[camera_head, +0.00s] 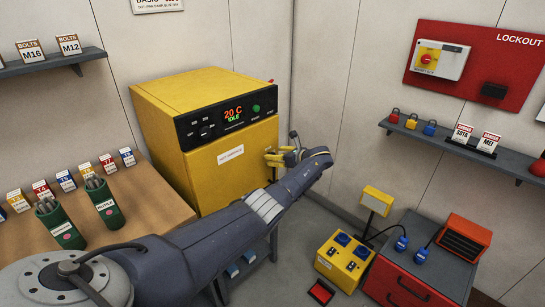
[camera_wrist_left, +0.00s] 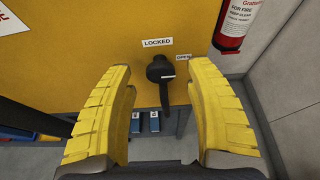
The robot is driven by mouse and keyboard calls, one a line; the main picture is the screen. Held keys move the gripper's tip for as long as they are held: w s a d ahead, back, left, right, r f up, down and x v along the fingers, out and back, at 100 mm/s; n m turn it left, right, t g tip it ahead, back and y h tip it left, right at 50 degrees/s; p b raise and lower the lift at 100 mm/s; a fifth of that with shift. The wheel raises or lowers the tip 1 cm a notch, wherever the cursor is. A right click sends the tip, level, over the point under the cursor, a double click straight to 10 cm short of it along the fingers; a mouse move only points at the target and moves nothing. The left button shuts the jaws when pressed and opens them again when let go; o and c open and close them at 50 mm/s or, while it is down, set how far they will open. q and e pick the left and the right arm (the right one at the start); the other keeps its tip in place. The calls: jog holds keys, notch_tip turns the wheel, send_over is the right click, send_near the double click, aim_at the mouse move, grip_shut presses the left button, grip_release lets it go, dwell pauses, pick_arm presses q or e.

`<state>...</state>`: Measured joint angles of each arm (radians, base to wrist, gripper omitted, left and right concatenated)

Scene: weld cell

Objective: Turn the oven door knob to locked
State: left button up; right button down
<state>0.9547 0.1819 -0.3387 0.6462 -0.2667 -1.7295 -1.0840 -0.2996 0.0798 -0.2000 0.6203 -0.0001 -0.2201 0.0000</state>
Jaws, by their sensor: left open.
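The yellow oven (camera_head: 205,125) stands on the wooden bench with its door (camera_head: 225,165) shut. In the left wrist view, the black door knob (camera_wrist_left: 159,68) is on the yellow door face, with a dark handle hanging down from it. A LOCKED label (camera_wrist_left: 157,43) is just above the knob and an OPEN label (camera_wrist_left: 183,57) is to its right. My left gripper (camera_head: 281,157) is at the right side of the door. Its yellow fingers are open, one either side of the knob, with no contact visible. In the head view the gripper hides the knob. My right gripper is not in view.
A red fire extinguisher (camera_wrist_left: 237,22) hangs right of the knob in the wrist view. Green holders (camera_head: 106,204) stand on the bench left of the oven. A yellow socket box (camera_head: 343,261) and red cabinet (camera_head: 420,272) stand at the lower right.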

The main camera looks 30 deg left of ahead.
pick_arm(q)
jog(key=shift+x, duration=1.25)
jog(key=shift+c, duration=0.4)
grip_shut()
